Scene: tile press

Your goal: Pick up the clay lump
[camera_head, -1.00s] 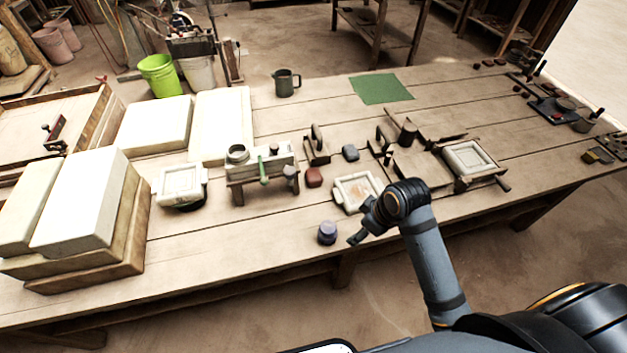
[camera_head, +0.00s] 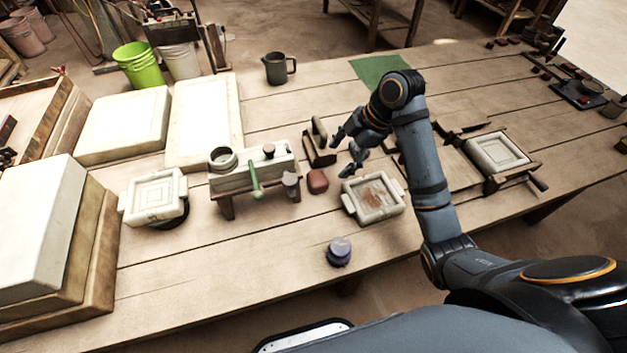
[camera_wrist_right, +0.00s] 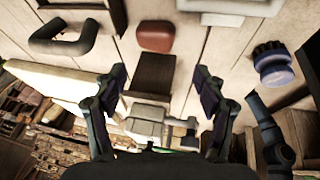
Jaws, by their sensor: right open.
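The clay lump (camera_head: 317,181), a small reddish-brown block with rounded edges, lies on the table between the green-handled press and the white mould. It also shows in the right wrist view (camera_wrist_right: 155,36), beyond the fingertips. My right gripper (camera_head: 345,150) is open and empty, just up and to the right of the lump in the head view. In the right wrist view its two fingers (camera_wrist_right: 160,82) stand wide apart, with a dark brown block (camera_wrist_right: 153,72) showing between them. My left gripper is not in view.
The press (camera_head: 238,178) stands left of the lump. A white mould (camera_head: 374,198) with a reddish-brown inside lies to its right. A dark handled tool (camera_head: 318,150) stands behind it. A purple-topped jar (camera_head: 339,252) stands near the table's front edge, with bare planks to its left.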

